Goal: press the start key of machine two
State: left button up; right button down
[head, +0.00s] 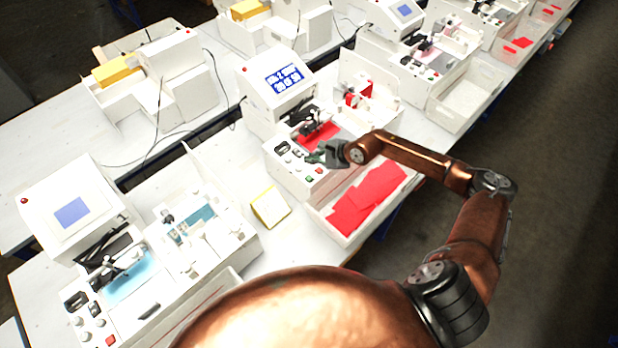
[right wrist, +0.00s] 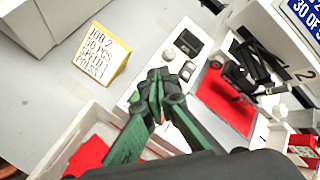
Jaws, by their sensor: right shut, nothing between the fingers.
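Machine two is the middle machine in the head view, with a white screen box (head: 278,88) whose blue display (head: 285,78) carries white text. Its front key panel (head: 290,168) holds dark switches, white knobs, a green key (head: 320,170) and a red key (head: 308,180). My right gripper (head: 314,157) is shut and empty over this panel. In the right wrist view its green fingertips (right wrist: 160,76) meet just in front of the white knobs (right wrist: 178,61). The gripper hides part of the panel there, and I cannot tell whether it touches a key. My left gripper is out of view.
A yellow-edged job card (right wrist: 101,55) stands left of the panel. A white bin (head: 340,232) of red sheets is in front of the machine. Another machine with a blue screen (head: 72,212) stands at the left front.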

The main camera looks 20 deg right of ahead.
jog(key=shift+f, duration=0.15)
jog(key=b, duration=0.4)
send_over(311, 178)
notch_tip(311, 178, down, 7)
jog(key=shift+a+f, duration=0.1)
jog(key=shift+f, duration=0.1)
jog(key=shift+f+b, duration=0.65)
jog(key=shift+b, duration=0.05)
dwell(0.9)
jog(key=shift+f+b, duration=0.4)
jog(key=shift+b, duration=0.1)
jog(key=shift+f+b, duration=0.4)
dwell(0.5)
jog(key=shift+r, duration=0.1)
dwell(0.3)
jog(key=shift+r+p, duration=0.4)
jog(key=shift+r, duration=0.35)
